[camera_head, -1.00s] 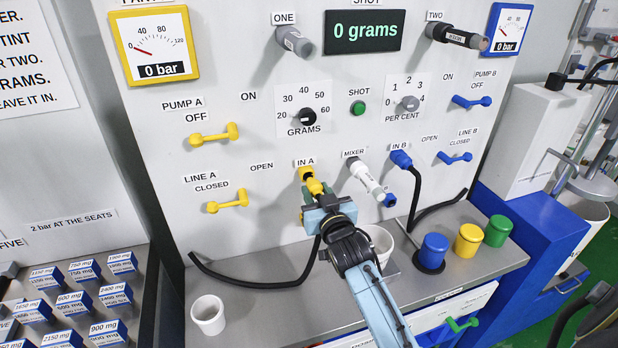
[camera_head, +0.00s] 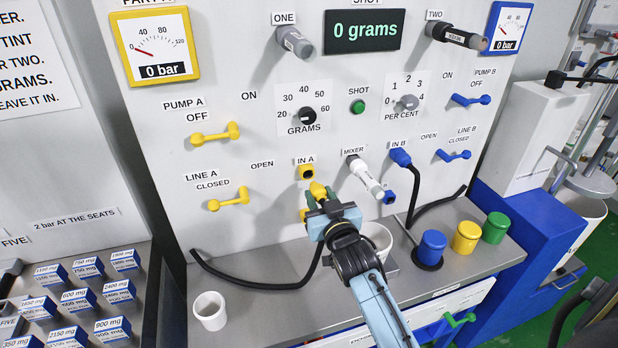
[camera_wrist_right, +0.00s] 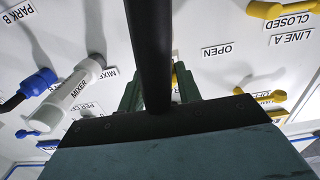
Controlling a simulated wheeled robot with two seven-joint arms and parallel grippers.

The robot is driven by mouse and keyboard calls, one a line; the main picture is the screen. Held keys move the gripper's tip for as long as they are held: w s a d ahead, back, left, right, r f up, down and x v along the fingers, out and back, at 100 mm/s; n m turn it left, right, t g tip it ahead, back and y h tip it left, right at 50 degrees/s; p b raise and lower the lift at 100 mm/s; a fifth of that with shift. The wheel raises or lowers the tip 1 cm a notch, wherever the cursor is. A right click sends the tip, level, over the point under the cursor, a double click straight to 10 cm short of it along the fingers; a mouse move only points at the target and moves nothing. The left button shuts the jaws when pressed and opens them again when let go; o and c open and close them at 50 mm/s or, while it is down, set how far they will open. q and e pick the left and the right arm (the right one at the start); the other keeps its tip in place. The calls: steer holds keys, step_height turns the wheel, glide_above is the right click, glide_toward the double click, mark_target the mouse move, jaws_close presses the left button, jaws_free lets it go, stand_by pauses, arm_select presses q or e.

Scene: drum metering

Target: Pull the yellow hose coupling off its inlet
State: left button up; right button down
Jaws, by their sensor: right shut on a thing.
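The yellow hose coupling (camera_head: 318,190) is between the fingers of my right gripper (camera_head: 321,200), which is shut on it. It stands off the panel, below and apart from the yellow IN A inlet (camera_head: 306,172), whose dark opening shows. The black hose (camera_head: 270,284) hangs from the coupling and loops left over the bench to the panel. In the right wrist view, the hose (camera_wrist_right: 149,45) crosses in front of my right gripper's green fingers (camera_wrist_right: 158,88) and hides the coupling. My left gripper is not in view.
A small yellow part (camera_head: 303,214) shows left of my gripper, partly hidden. The white MIXER fitting (camera_head: 365,175) and blue IN B coupling (camera_head: 400,158) are to the right. A white cup (camera_head: 209,311) stands on the bench, and another (camera_head: 379,238) is behind my right arm.

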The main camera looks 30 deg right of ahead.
mark_target(322, 200)
steer(key=shift+p+v, duration=0.9)
steer(key=shift+v, duration=0.75)
steer(key=shift+s, duration=0.35)
steer(key=shift+s+a, duration=0.1)
